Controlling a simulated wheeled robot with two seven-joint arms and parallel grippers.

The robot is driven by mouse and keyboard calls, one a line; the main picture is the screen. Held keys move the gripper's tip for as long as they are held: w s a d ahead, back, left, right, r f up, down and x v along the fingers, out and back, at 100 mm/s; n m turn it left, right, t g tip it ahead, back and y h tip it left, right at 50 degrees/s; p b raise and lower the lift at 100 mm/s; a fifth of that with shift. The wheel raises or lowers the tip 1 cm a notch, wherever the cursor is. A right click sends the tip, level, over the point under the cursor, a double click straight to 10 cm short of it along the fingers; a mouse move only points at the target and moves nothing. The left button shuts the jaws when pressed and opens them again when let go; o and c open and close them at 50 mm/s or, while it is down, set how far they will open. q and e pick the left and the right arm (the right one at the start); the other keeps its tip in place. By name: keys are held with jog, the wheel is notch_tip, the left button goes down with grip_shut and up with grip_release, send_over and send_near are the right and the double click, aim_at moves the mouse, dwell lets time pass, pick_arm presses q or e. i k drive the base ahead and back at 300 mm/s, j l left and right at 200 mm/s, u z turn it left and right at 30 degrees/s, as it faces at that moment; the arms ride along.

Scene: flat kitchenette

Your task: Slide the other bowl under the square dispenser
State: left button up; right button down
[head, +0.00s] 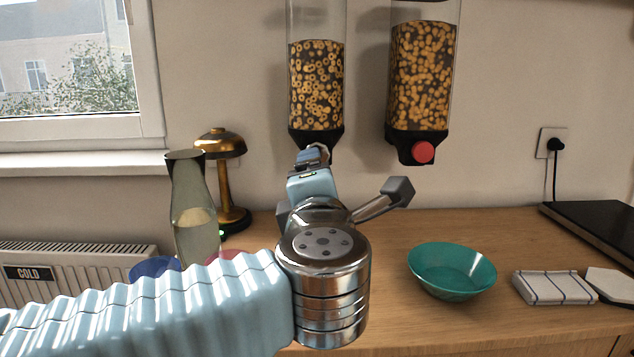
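I cannot tell for sure which is square. A teal bowl (452,272) sits upright on the counter, right of my arm and in front of the right dispenser. My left gripper (341,203) is below the left dispenser, left of and apart from the teal bowl. One finger is splayed out to the right; the other is largely hidden behind the wrist. The left dispenser's outlet is hidden. My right gripper is not in view.
A blue item (154,268) and a pink item (226,256) are partly hidden behind my arm. A glass carafe (193,215) and a brass lamp (228,180) stand at left. A striped cloth (553,287) lies right of the bowl. The counter behind the bowl is clear.

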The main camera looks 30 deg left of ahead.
aim_at(449, 271)
jog(key=k+l, duration=0.8)
jog(key=k, duration=0.05)
